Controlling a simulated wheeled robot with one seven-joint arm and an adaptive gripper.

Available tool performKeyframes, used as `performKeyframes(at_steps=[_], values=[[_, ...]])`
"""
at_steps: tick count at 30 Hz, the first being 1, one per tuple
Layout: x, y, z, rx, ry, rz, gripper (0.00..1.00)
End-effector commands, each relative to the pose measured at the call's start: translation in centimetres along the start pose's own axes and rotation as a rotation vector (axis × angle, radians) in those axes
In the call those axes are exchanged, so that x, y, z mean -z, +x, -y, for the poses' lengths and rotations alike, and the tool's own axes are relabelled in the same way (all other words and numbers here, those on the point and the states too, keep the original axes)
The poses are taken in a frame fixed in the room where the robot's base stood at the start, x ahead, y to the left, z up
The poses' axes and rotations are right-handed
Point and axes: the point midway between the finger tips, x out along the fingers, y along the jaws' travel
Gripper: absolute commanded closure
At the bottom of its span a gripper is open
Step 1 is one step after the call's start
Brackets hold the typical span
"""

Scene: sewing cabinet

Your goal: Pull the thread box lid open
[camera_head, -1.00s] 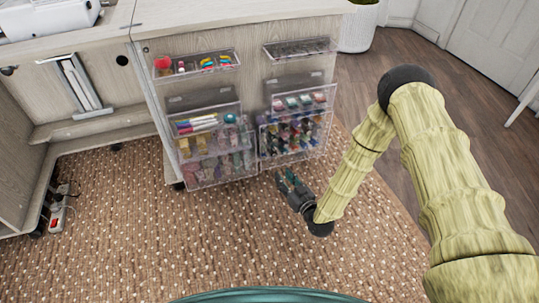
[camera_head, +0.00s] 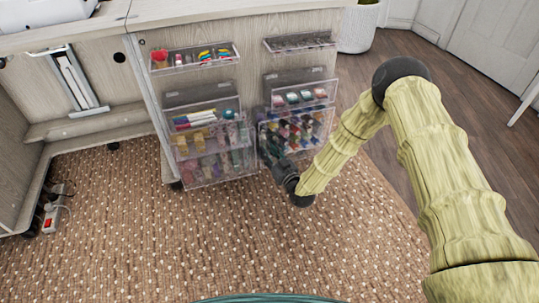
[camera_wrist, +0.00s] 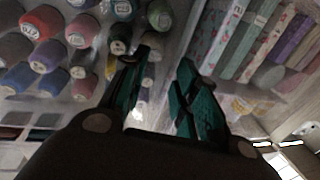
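The thread box (camera_head: 315,122) is a clear container of coloured spools, low on the right of the cabinet's end panel in the head view. Its spools (camera_wrist: 48,55) fill the left of the wrist view. My gripper (camera_head: 268,152) is at the thread box's lower left, beside the gap between it and the fabric box. In the wrist view its two dark green fingers (camera_wrist: 163,85) are apart, with nothing seen held between them. The clear lid is hard to tell from the box walls, and I cannot tell whether a finger touches it.
A clear box of folded fabrics (camera_head: 215,165) hangs left of the thread box and fills the right of the wrist view (camera_wrist: 255,35). Small clear trays (camera_head: 195,57) are mounted above. A power strip (camera_head: 52,215) lies at far left. The carpet (camera_head: 200,245) in front is clear.

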Motion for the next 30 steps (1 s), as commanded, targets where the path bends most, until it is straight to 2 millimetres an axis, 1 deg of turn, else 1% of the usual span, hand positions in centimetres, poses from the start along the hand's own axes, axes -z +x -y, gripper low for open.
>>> performKeyframes(at_steps=[3, 10, 11, 15, 25, 30], values=[[0.0, 0.3, 0.0, 0.000, 0.000, 0.000, 0.70], [0.0, 0.3, 0.0, 0.000, 0.000, 0.000, 0.70], [0.0, 0.3, 0.0, 0.000, 0.000, 0.000, 0.74], [0.0, 0.3, 0.0, 0.000, 0.000, 0.000, 0.99], [0.0, 0.3, 0.1, 0.006, 0.000, 0.001, 1.00], [0.1, 0.0, 1.1, 0.051, -0.001, 0.001, 1.00]])
